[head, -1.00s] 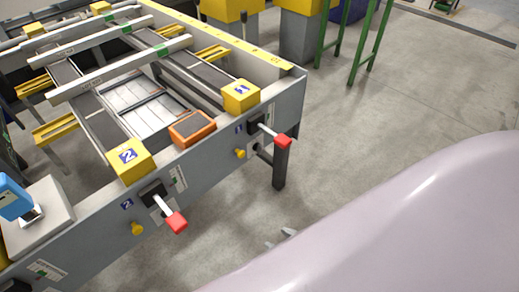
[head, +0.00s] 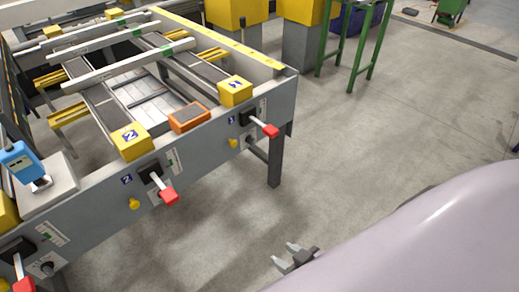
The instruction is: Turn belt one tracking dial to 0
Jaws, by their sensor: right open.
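The table's grey front panel (head: 205,160) carries several black switch blocks with red-tipped levers. Beside the right lever (head: 270,131) is a small dark round dial (head: 249,142), partly shadowed, next to a small blue number plate that looks like a 1. A similar dial (head: 153,197) sits under the middle lever (head: 168,195), by a plate that looks like a 2. I cannot read any dial's setting. My right gripper (head: 284,254) is open and empty, low over the floor in front of the table, well apart from the panel. My left gripper is out of view.
Yellow knobs (head: 233,142) stick out of the panel. An orange-framed box (head: 190,118) and yellow blocks (head: 235,92) sit on the table edge. A blue device (head: 20,162) stands at left. A green stand (head: 355,45) is behind; the floor to the right is clear.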

